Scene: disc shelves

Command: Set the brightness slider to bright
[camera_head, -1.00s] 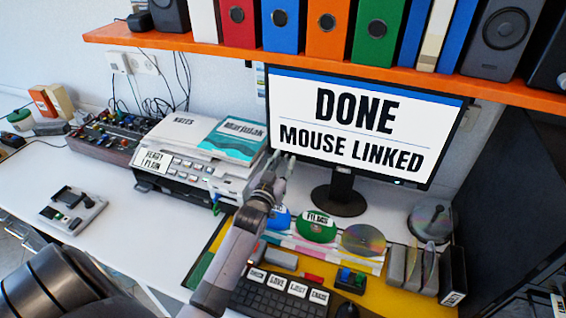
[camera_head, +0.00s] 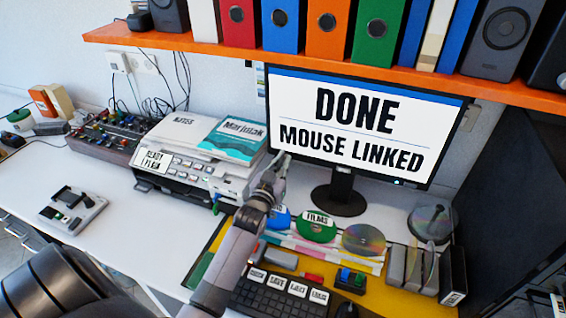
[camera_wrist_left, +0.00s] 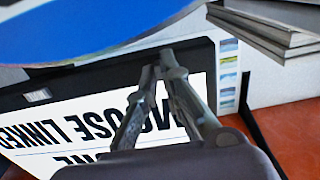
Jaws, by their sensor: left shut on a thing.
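The monitor (camera_head: 300,130) stands at the back of the desk; its screen reads "DONE" and "MOUSE LINKED". My left gripper (camera_head: 283,158) is at the lower left edge of the screen. In the left wrist view, its fingertips (camera_wrist_left: 158,70) come together at the dark lower bezel (camera_wrist_left: 110,80) of the monitor, which appears upside down. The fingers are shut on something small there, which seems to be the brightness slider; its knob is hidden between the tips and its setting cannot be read. My right gripper is not in view.
A printer (camera_head: 180,175) stands left of the gripper. Below lie a green disc (camera_head: 316,230), a clear disc (camera_head: 364,240) and a keyboard (camera_head: 275,298). An orange shelf (camera_head: 330,66) with binders hangs above.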

